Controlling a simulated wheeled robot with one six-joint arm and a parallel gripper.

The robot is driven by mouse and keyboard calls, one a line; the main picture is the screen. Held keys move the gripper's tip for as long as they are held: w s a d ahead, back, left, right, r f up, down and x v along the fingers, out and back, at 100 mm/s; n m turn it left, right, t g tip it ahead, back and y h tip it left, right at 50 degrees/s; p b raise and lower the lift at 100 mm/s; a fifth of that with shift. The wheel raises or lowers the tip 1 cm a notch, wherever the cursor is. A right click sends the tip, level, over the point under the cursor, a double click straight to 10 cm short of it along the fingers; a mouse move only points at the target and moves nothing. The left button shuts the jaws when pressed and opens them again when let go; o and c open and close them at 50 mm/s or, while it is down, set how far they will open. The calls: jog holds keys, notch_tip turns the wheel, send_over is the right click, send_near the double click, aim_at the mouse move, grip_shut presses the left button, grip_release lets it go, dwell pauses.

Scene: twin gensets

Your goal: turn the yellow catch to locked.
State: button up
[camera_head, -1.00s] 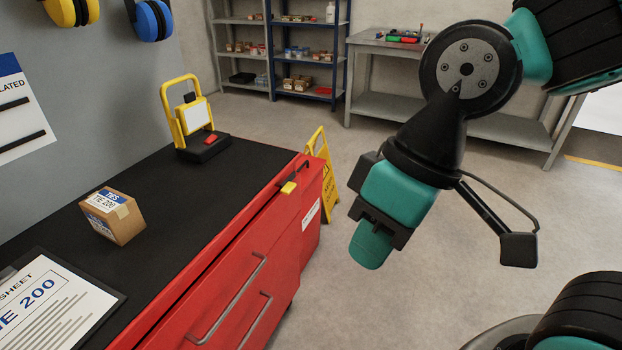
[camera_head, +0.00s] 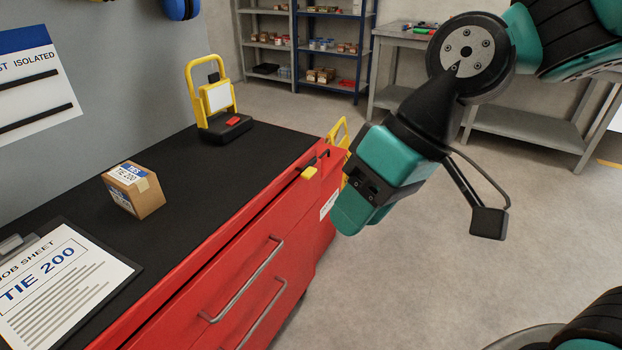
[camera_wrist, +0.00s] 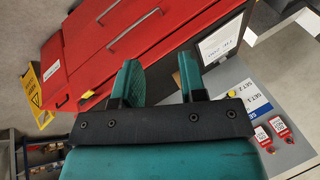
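The yellow catch (camera_head: 310,172) is a small block at the top front edge of the red cabinet (camera_head: 225,270), near its far end, with a dark bar beside it. How it is turned is too small to tell. My gripper (camera_head: 352,212) hangs to the right of the catch in the head view, apart from it and beyond the cabinet's front. In the wrist view my gripper (camera_wrist: 160,78) has its two teal fingers spread with nothing between them. A small orange-yellow patch on the red cabinet there may be the catch; I cannot be sure.
On the black cabinet top are a cardboard box (camera_head: 134,190), a job sheet clipboard (camera_head: 65,280) and a yellow-framed lamp (camera_head: 218,105). A yellow floor sign (camera_head: 339,135) stands behind the cabinet's far end. The floor (camera_head: 430,270) to the right is clear.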

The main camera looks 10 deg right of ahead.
jog(key=w+f+m+t+y+b, duration=0.1)
jog(key=w+f+m+y+b, duration=0.2)
jog(key=w+f+b, duration=0.55)
jog(key=m+t+y+b, duration=0.4)
jog(key=m+t+b, duration=0.7)
jog(key=m+b, duration=0.1)
send_near(313, 174)
jog(key=x, duration=1.1)
jog(key=shift+c, duration=0.2)
grip_shut()
